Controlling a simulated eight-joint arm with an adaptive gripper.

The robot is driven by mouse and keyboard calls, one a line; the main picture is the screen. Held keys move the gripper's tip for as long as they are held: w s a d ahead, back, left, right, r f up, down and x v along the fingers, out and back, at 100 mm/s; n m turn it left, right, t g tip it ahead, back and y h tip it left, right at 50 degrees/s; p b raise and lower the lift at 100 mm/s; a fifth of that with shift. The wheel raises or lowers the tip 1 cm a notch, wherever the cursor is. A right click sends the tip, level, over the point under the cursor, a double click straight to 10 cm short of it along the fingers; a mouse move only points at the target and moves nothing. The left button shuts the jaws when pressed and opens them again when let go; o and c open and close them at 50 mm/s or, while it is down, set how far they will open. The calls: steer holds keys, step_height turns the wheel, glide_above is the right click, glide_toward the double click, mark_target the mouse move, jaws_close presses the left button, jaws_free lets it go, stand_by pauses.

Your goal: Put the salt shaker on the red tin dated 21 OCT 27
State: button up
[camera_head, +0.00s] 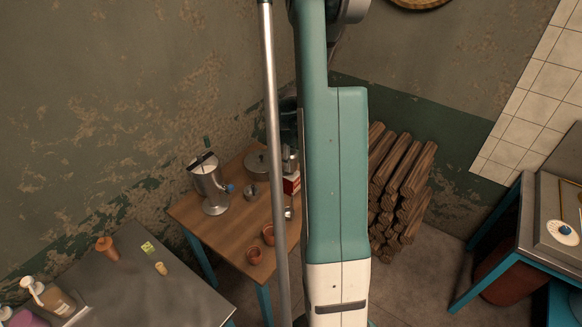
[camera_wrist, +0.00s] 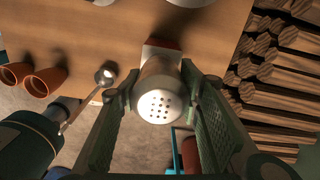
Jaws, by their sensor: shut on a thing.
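The salt shaker (camera_wrist: 160,106), a metal cylinder with a holed cap facing the camera, is between the fingers of my gripper (camera_wrist: 157,88) in the wrist view. The gripper is shut on it. A red and white box-like thing (camera_wrist: 163,43) shows just behind the shaker, mostly covered by it; I cannot tell whether they touch. In the head view a red and white tin (camera_head: 291,184) stands on the wooden table, partly hidden by my arm. No date is readable on it. My gripper is hidden in the head view.
The wooden table (camera_head: 190,212) holds a metal grinder-like vessel (camera_head: 211,186), a lidded pot (camera_head: 257,163), a small metal cup (camera_head: 250,190) and two clay cups (camera_head: 254,255). A round-ended metal utensil (camera_wrist: 105,76) is left of the shaker. Stacked logs (camera_head: 400,185) stand right of the table.

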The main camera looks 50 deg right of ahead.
mark_target(291, 152)
steer(key=shift+f, duration=1.45)
steer(key=shift+f, duration=0.2)
steer(key=o, duration=1)
steer(key=shift+r, duration=0.3)
steer(key=shift+r, duration=5.95)
